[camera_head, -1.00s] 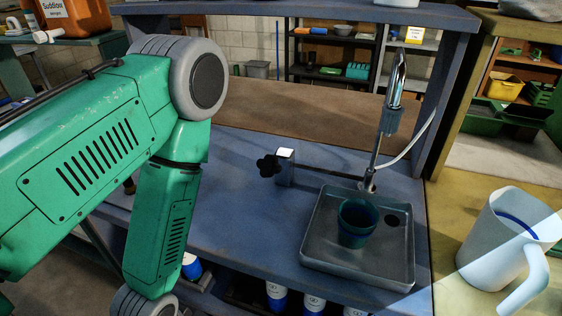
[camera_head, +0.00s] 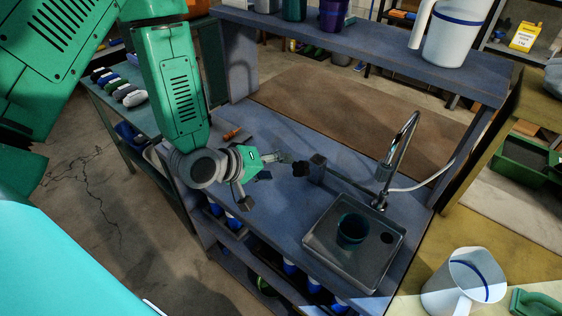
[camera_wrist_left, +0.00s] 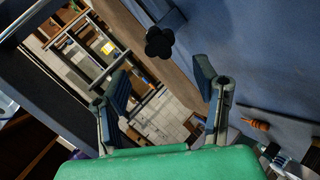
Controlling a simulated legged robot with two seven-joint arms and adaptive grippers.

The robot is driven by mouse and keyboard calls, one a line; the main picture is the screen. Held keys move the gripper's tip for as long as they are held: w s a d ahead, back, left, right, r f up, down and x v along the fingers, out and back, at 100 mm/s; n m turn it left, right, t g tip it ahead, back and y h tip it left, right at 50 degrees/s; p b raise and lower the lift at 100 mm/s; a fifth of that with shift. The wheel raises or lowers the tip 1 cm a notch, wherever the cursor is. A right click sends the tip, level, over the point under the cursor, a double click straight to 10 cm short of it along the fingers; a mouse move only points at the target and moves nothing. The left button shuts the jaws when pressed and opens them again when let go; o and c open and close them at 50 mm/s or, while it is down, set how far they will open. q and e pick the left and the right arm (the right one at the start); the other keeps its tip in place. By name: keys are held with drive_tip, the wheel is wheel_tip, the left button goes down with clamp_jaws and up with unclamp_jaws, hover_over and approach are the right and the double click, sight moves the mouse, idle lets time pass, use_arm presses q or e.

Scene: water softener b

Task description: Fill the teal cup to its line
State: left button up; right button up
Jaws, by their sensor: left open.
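The teal cup (camera_head: 352,230) stands upright in the grey sink tray (camera_head: 318,247) in the head view. Its fill line and contents cannot be made out. The curved chrome faucet (camera_head: 400,150) rises behind the tray, with no water visible at its spout. A black lobed knob (camera_head: 300,168) sits on a small grey block (camera_head: 317,169) left of the faucet. My left gripper (camera_head: 268,180) is open and empty, just left of the knob and apart from it. In the left wrist view the knob (camera_wrist_left: 158,42) shows beyond and between the open fingers (camera_wrist_left: 160,82). My right gripper is out of view.
A white jug with a blue band (camera_head: 462,282) stands on the yellow bench at right. A shelf (camera_head: 380,45) above the blue bench holds cups and another white jug (camera_head: 452,32). An orange-handled tool (camera_head: 232,134) lies behind my left gripper. The bench between knob and tray is mostly clear.

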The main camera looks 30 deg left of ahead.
sight(298, 169)
use_arm(q)
drive_tip(key=shift+w+d+f+b, duration=1)
drive_tip(key=shift+w+d, duration=0.15)
drive_tip(key=shift+d, duration=0.1)
drive_tip(key=w+f+b, duration=0.1)
drive_tip(key=w, duration=0.1)
drive_tip(key=w+f+b, duration=0.2)
drive_tip(key=shift+a+f, duration=0.15)
drive_tip(key=shift+a, duration=0.25)
drive_tip(key=shift+w, duration=0.1)
drive_tip(key=c, duration=0.3)
drive_tip(key=shift+d, duration=0.25)
drive_tip(key=c, duration=0.3)
drive_tip(key=shift+d, duration=0.65)
drive_tip(key=shift+c, duration=0.5)
drive_tip(key=shift+a, duration=0.35)
drive_tip(key=shift+r, duration=0.2)
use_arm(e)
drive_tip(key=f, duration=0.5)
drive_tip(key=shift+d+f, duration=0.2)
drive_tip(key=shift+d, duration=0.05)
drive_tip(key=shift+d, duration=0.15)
